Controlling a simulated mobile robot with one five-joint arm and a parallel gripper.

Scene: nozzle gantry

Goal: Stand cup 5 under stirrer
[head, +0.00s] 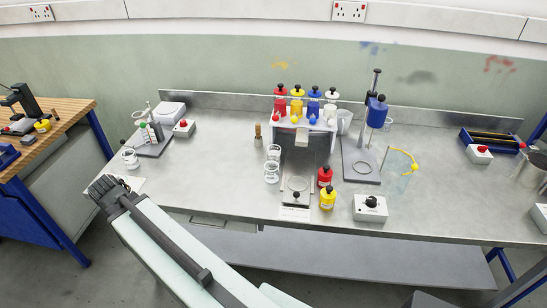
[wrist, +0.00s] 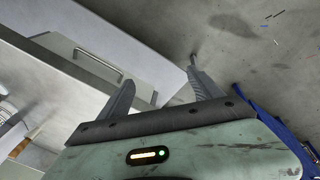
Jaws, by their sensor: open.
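Two clear cups stand on the steel bench left of the dispenser rack, a rear cup (head: 273,152) and a front cup (head: 271,172). Another clear cup (head: 130,158) stands at the bench's left end. I cannot read numbers on them, so I cannot tell which is cup 5. The stirrer (head: 377,112), with a blue body on a post, stands right of the rack over a grey base plate (head: 361,164). My gripper (head: 105,187) is at the bench's front left edge, far from the stirrer. In the wrist view my gripper (wrist: 162,72) is open and empty.
The rack (head: 302,124) holds several coloured bottles. Red (head: 325,176) and yellow (head: 328,197) bottles and a control box (head: 370,208) stand near the front. The wrist view shows a drawer handle (wrist: 85,60) and grey floor (wrist: 240,60).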

